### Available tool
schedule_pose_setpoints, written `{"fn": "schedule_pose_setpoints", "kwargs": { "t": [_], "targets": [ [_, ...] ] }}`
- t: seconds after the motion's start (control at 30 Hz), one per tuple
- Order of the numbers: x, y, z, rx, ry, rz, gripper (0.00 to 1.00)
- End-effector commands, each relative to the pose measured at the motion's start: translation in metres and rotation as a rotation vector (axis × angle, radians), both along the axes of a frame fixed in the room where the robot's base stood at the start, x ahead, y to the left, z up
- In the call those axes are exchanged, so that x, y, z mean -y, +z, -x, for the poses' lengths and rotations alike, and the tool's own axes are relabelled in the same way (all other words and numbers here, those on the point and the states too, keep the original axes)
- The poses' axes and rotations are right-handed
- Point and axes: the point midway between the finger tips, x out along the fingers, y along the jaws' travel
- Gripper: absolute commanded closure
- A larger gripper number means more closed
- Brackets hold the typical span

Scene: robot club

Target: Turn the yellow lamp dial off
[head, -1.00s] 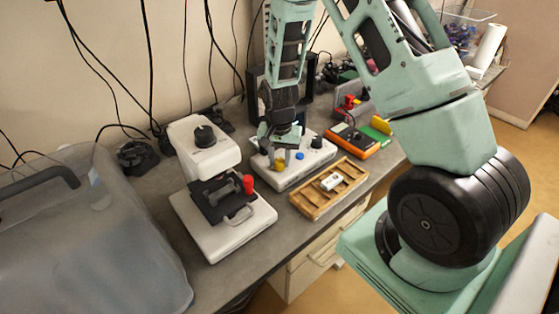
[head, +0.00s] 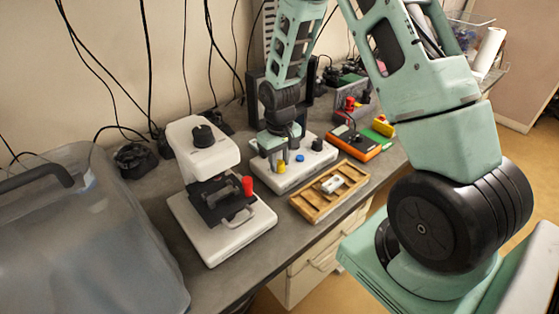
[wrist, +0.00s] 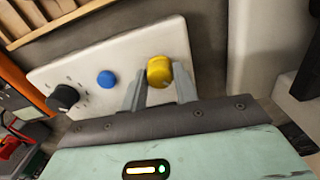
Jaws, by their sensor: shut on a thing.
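The yellow dial (wrist: 160,70) sits on a white control box (wrist: 120,52) beside a blue button (wrist: 106,78) and a black knob (wrist: 63,97). My gripper (wrist: 159,84) is shut on the yellow dial, one grey finger on each side of it. In the head view my gripper (head: 276,158) points down over the left part of the box, and the yellow dial (head: 281,168) shows at its fingertips. I cannot read the dial's setting, and no lamp light on the box can be made out.
A white microscope (head: 203,150) with a red knob stands left of the box. A wooden tray (head: 312,210) holding a small white item lies in front. An orange multimeter (head: 362,150) is to the right.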

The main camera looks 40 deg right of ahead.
Motion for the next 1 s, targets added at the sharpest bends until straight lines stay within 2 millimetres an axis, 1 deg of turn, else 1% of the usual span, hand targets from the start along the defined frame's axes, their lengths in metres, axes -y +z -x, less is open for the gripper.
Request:
{"fn": "schedule_pose_setpoints", "kwargs": {
  "t": [0.3,0.73,0.77,0.8,0.83,1.0],
  "targets": [
    [0.0003,0.0009,-0.0009,0.003,0.076,0.001,0.93],
    [0.0002,0.0009,-0.0009,0.003,0.083,0.001,0.93],
    [0.0002,0.0009,-0.0009,0.003,0.083,0.001,0.62],
    [0.0002,0.0008,-0.0009,0.003,0.083,0.001,0.51],
    [0.0002,0.0008,-0.0009,0.002,0.083,0.001,0.49],
    [0.0001,0.0004,-0.0005,0.001,0.082,0.001,0.49]
  ]
}}
